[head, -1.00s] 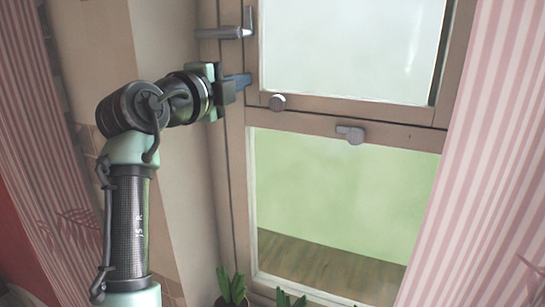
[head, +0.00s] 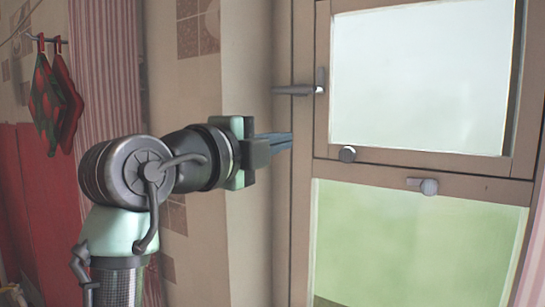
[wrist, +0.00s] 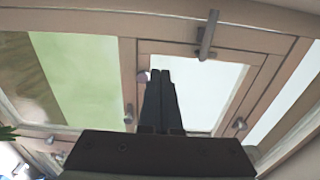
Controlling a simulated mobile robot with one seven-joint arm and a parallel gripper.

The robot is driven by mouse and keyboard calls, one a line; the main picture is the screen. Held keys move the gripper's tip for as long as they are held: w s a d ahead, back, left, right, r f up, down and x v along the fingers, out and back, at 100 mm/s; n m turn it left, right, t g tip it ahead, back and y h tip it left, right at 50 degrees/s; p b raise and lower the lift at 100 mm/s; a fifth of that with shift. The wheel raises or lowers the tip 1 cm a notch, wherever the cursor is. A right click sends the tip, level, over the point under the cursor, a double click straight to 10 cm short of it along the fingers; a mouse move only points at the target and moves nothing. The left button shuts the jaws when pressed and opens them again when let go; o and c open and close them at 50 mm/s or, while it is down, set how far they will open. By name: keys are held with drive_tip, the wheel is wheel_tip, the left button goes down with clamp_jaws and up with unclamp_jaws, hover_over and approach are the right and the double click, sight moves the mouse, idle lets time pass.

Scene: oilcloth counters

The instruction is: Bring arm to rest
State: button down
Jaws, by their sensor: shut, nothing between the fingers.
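My gripper (head: 282,142) is raised in front of the wall beside the window, left of the window frame in the head view. Its blue-grey fingers lie together with nothing between them. In the wrist view my gripper (wrist: 160,85) also shows shut, its fingers pointing at the window. My arm is bent, rising from the lower left of the head view. The lower part of my arm is cut off by the frame edge.
Red-and-green cloths (head: 57,100) hang on a rail at left, near a striped curtain (head: 105,75).

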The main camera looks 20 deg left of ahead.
drive_tip(key=s+d+r+n+t, duration=0.2)
drive_tip(key=s+d+n, duration=0.1)
drive_tip(key=d+n, duration=0.25)
drive_tip(key=s+d+r+n+t, duration=0.1)
drive_tip(key=s+d+n+t, duration=0.2)
drive_tip(key=d, duration=0.4)
drive_tip(key=s+d+r+n+t+y, duration=0.2)
drive_tip(key=s+d+n, duration=0.4)
drive_tip(key=s+n, duration=0.5)
drive_tip(key=s+r+t, duration=0.1)
drive_tip(key=t, duration=0.1)
drive_tip(key=shift+d+t+y, duration=0.15)
drive_tip(key=shift+t+y, duration=0.15)
drive_tip(key=shift+y, duration=0.1)
